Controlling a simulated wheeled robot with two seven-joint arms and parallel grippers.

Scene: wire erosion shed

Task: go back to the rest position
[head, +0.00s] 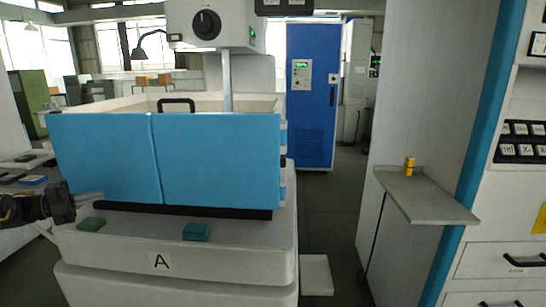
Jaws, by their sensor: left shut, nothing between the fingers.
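My left gripper (92,197) comes in at the left edge, dark-bodied with grey fingers pointing right. Its fingers are shut, and I see nothing held in them. It is in front of the lower left part of the blue doors (215,160) of the machine's tank; I cannot tell whether it touches them. Below it, a green block (91,224) lies on the white ledge marked A. A teal block (196,232) lies further right on the same ledge. My right gripper is not in view.
The white machine base (230,258) fills the lower left. A grey shelf (428,198) with a small yellow object (409,166) juts out at right, beside a control cabinet with keys and drawers. A blue cabinet (312,95) stands behind. Open floor (335,215) lies between machine and shelf.

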